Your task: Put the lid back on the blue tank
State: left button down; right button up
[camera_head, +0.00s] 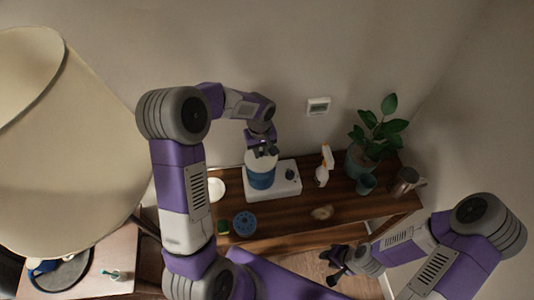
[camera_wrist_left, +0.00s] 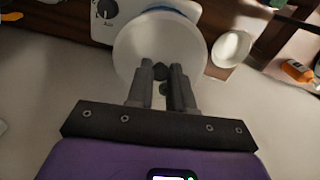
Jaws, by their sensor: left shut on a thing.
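The blue tank (camera_head: 261,180) stands upright on a white base with a dark dial (camera_head: 290,174). My left gripper (camera_head: 265,152) is directly above it, shut on the small dark knob of the pale round lid (camera_head: 257,158). In the left wrist view the lid (camera_wrist_left: 150,42) fills the space beyond my closed left fingers (camera_wrist_left: 161,72), and a sliver of blue shows past its far edge. I cannot tell whether the lid touches the tank rim. My right gripper (camera_head: 338,266) is open and empty, low in front of the table.
The wooden table (camera_head: 290,215) also holds a white dish (camera_head: 216,189), a blue round item (camera_head: 244,223), a green sponge (camera_head: 222,227), a spray bottle (camera_head: 323,170), a potted plant (camera_head: 362,158), a teal cup (camera_head: 365,184) and a metal jug (camera_head: 404,182). A large lampshade (camera_head: 65,150) stands left.

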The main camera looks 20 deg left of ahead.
pick_arm(q)
jog(key=shift+s+a+f+b, duration=0.1)
jog(key=shift+s+f+b, duration=0.05)
jog(key=shift+f+b, duration=2.1)
jog(key=shift+f, duration=0.9)
jog(key=shift+f+b, duration=0.15)
jog(key=shift+b, duration=0.55)
dwell(0.4)
jog(key=shift+c, duration=2.2)
grip_release()
